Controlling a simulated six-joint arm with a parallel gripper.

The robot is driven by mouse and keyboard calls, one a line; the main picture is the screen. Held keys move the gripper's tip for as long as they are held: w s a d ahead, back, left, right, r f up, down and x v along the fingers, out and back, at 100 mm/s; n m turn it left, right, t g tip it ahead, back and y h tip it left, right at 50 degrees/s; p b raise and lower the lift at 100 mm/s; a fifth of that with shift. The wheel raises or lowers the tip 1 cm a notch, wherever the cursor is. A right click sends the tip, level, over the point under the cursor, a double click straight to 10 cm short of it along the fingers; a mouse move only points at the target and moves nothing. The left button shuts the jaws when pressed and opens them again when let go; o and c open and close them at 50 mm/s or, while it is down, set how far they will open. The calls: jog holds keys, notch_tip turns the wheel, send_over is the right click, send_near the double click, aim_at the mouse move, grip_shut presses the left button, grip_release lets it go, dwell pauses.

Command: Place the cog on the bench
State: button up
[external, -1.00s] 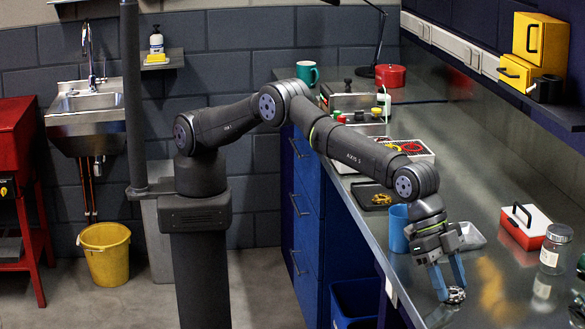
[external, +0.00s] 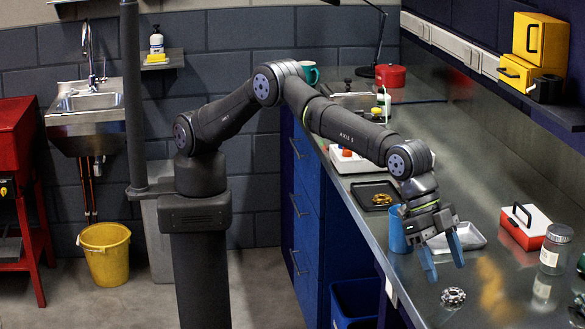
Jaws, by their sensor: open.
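The cog (external: 453,297), a small silvery toothed ring, lies on the metal bench (external: 468,190) near its front end. My gripper (external: 446,271) is above and behind the cog, apart from it. Its two blue fingers point down, spread apart with nothing between them.
A blue cup (external: 399,229) stands beside my gripper, with a light metal tray (external: 458,238) just behind it. A black tray (external: 376,196) holds a brass-coloured part (external: 382,199). A red and white box (external: 525,226) and a glass jar (external: 555,248) stand at the right. The bench around the cog is clear.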

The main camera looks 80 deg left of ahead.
aim_at(448, 289)
jog(key=v, duration=0.7)
jog(key=shift+a+r, duration=0.2)
jog(key=shift+r, duration=0.1)
jog(key=shift+s+f, duration=0.1)
jog(key=x, duration=1.2)
